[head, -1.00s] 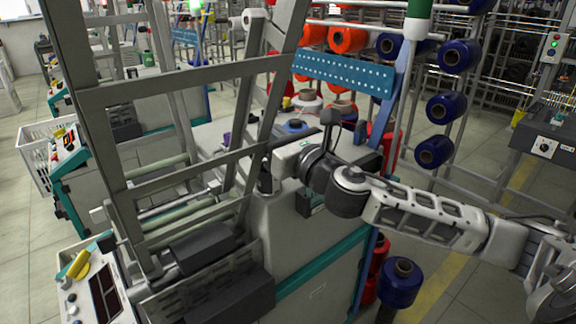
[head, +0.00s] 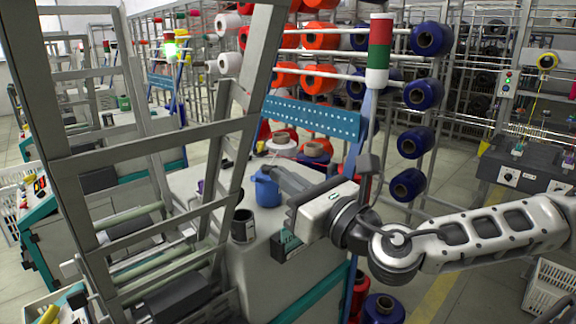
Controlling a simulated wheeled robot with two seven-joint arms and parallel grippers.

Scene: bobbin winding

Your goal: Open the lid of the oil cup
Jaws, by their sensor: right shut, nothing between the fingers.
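A small dark cup (head: 243,226), which looks like the oil cup, stands upright on the pale machine top (head: 215,190), just right of the grey frame. Its rim faces up; the state of its lid is too small to tell. My right gripper (head: 274,176) reaches in from the right, above the machine top. Its fingers are shut and empty, pointing up-left past the blue can, to the right of the cup and apart from it. My left gripper is not in view.
A blue can (head: 266,191) with a spout stands behind the cup, close to my right fingers. The tall grey frame (head: 150,150) blocks the left side. A blue perforated bar (head: 312,119) and a red-green signal column (head: 379,50) stand behind. Yarn spools (head: 408,185) hang at right.

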